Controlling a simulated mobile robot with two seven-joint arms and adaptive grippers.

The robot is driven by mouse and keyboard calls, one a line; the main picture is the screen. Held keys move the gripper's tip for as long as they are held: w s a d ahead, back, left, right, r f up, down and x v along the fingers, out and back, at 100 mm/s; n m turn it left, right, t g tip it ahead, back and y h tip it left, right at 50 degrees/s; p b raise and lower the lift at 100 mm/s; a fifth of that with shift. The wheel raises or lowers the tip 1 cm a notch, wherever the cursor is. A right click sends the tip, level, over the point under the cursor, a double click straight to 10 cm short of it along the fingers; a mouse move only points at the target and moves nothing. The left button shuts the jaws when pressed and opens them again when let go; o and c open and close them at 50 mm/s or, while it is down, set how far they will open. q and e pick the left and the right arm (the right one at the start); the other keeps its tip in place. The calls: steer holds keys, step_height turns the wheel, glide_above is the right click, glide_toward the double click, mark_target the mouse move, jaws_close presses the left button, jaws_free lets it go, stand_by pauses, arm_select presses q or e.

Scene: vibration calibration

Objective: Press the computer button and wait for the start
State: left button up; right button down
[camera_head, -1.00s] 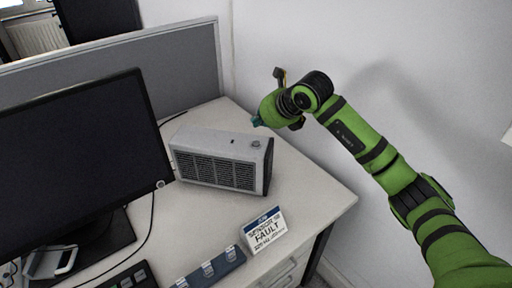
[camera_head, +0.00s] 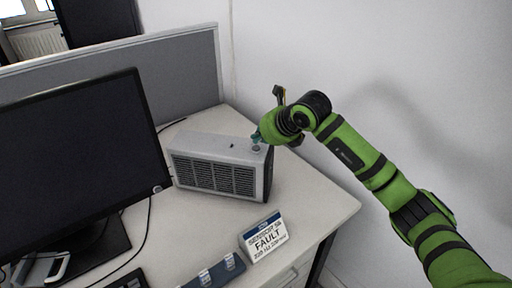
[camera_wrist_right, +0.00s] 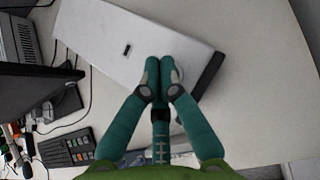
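The computer is a light grey box (camera_head: 218,148) with a dark vent grille on its front, lying on the desk. My right gripper (camera_head: 256,137) is over the right end of its top, where a small round button (camera_head: 256,148) shows just under the fingertips. In the right wrist view the teal fingers (camera_wrist_right: 159,75) are together, with nothing seen between them, above the computer's top (camera_wrist_right: 105,38). The fingers hide part of the button there, and I cannot tell whether they touch it. My left gripper is not in view.
A black monitor (camera_head: 75,160) stands left of the computer. A white sign reading FAULT (camera_head: 265,238) stands near the desk's front edge. A keyboard (camera_wrist_right: 68,148) and cables lie left. A grey partition (camera_head: 150,75) stands behind, and a white wall is at the right.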

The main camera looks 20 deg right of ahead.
mark_target(259, 148)
stand_by(0.8)
steer(key=shift+f+b, duration=0.45)
steer(key=shift+f+b, duration=0.4)
steer(key=shift+b, duration=0.05)
stand_by(0.4)
stand_by(0.3)
steer(key=shift+r+p, duration=0.45)
steer(key=shift+r, duration=0.35)
steer(key=shift+r+p, duration=1.5)
steer(key=shift+r, duration=1.05)
steer(key=shift+f, duration=0.1)
